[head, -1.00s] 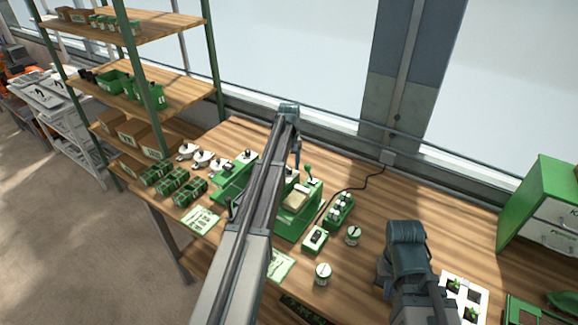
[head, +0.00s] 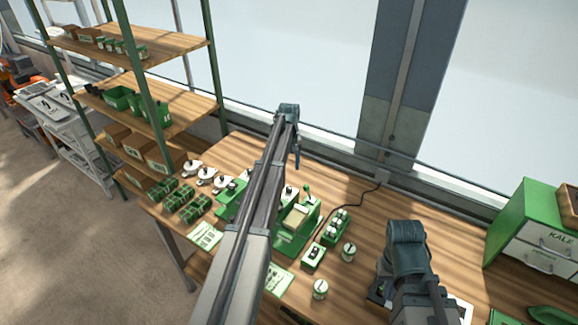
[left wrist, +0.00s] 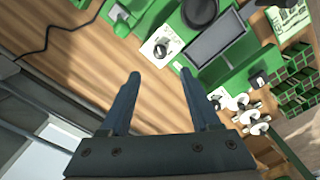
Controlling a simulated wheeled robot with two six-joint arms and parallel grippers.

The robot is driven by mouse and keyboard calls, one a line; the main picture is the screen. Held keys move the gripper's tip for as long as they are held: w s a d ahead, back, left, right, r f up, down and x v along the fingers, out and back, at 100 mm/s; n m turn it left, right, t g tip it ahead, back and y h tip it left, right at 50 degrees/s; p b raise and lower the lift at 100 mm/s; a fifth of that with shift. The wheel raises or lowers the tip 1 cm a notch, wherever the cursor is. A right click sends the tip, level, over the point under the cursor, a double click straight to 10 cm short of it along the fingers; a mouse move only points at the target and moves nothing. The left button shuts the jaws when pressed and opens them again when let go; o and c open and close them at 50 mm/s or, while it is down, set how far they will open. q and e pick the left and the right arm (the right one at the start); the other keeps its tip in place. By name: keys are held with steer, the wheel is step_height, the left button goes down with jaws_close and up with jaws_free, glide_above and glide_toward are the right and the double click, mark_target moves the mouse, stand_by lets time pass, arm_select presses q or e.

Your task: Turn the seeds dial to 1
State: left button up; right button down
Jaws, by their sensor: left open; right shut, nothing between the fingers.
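The green seeder (head: 292,240) stands on the bench, partly hidden behind my left arm. A white plate with a dark round knob (left wrist: 162,46), apparently a dial, shows in the left wrist view; its markings are too small to read. My left gripper (left wrist: 160,73) is open and empty, its fingertips pointing toward that plate and apart from it. In the head view my left gripper (head: 297,158) hangs above the seeder's back edge. My right gripper (head: 382,268) is at the lower right, away from the seeder; its fingers are mostly hidden, and it appears shut and empty.
A black cable (head: 357,187) runs behind. Green seed trays (head: 187,204) and white discs (head: 206,174) lie left.

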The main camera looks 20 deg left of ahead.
arm_select(q)
step_height(320, 180, up, 4)
steer(key=shift+f+p, duration=0.2)
steer(key=shift+p, duration=1)
arm_select(e)
step_height(320, 180, up, 4)
steer(key=shift+f, duration=0.2)
arm_select(q)
steer(key=s+d+f+m+b, duration=0.35)
steer(key=s+d, duration=0.35)
steer(key=d, duration=0.3)
steer(key=s+d+f+m+b, duration=0.2)
steer(key=s+d+f+b, duration=0.2)
steer(key=s+d, duration=0.45)
steer(key=s+d+f+m+b, duration=0.3)
steer(key=s+d, duration=0.3)
steer(key=s, duration=0.3)
steer(key=s+d+f+m+y+b, duration=0.1)
steer(key=s+d+f+m+b, duration=0.2)
steer(key=s+d, duration=0.3)
steer(key=s+f+b, duration=0.1)
steer(key=s, duration=0.2)
steer(key=shift+s+d+m, duration=0.15)
steer(key=shift+d+m, duration=0.2)
steer(key=shift+d, duration=0.05)
arm_select(e)
step_height(320, 180, down, 14)
steer(key=shift+f, duration=0.25)
